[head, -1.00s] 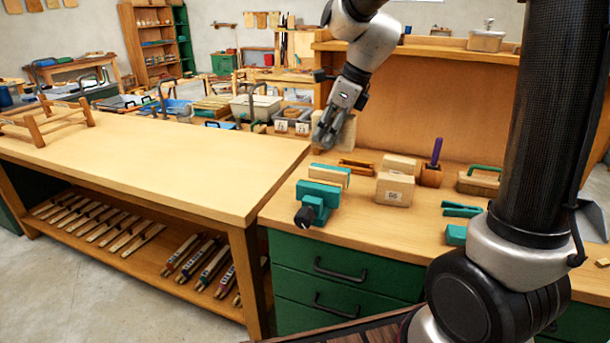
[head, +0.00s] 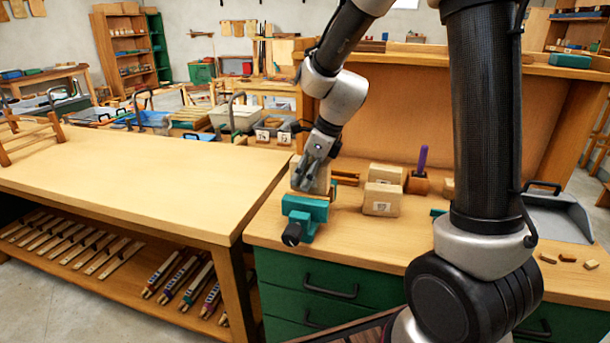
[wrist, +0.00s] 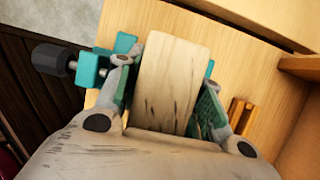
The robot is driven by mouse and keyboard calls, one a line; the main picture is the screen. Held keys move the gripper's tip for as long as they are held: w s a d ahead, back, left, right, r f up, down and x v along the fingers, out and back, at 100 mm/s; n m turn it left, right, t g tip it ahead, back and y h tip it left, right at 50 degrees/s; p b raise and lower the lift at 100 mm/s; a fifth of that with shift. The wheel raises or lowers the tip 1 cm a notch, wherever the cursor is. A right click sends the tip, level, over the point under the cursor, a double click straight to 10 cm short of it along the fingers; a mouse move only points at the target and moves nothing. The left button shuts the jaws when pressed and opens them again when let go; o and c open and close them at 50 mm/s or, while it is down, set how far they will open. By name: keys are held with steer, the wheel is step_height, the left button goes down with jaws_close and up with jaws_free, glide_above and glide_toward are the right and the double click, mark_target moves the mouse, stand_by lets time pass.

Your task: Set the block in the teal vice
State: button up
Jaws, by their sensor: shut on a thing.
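The teal vice (head: 302,217) stands at the front left edge of the right-hand bench, its dark handle knob pointing to the front. My gripper (head: 309,182) is right at the vice, pointing down, shut on a pale wooden block (head: 322,181). The arm and fingers partly hide the block in the head view. In the wrist view the block (wrist: 170,80) sits between both fingers, and teal parts of the vice (wrist: 122,45) show behind and beside it. I cannot tell whether the block is between the vice's jaws or just above them.
Wooden boxes (head: 382,199) and a holder with a purple-handled tool (head: 421,163) stand to the right of the vice. A small wooden piece (wrist: 240,113) lies close to the gripper. A grey dustpan (head: 556,213) lies far right.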

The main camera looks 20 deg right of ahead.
steer(key=shift+f, duration=0.4)
steer(key=shift+f, duration=0.15)
steer(key=o, duration=1.2)
steer(key=shift+f, duration=0.1)
steer(key=shift+c, duration=0.2)
